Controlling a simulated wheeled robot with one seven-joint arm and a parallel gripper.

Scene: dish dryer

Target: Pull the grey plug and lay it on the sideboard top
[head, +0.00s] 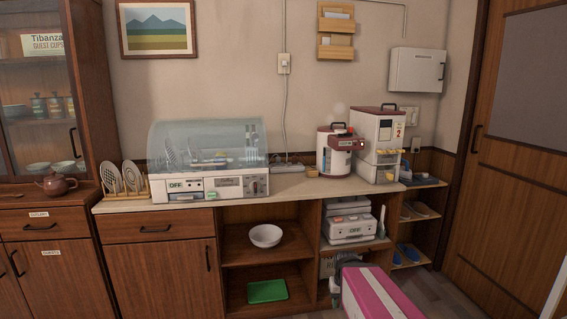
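A light power strip (287,167) lies at the back of the sideboard top (300,186), between the dish dryer and the red-and-white appliance. A small grey shape shows on it, but it is too small to tell for certain whether this is the grey plug. A thin cord (285,115) runs down the wall from a switch plate (284,63) toward the strip. The dish dryer (206,188) has a clear domed cover, plates inside and a front panel reading OFF. My gripper cannot be made out in this view.
A red-and-white appliance (341,155) and a tall white dispenser (378,148) stand right of the strip. A plate rack (124,184) is at the left end. The front middle of the top is clear. A pink-and-white shape (375,293) fills the lower right foreground.

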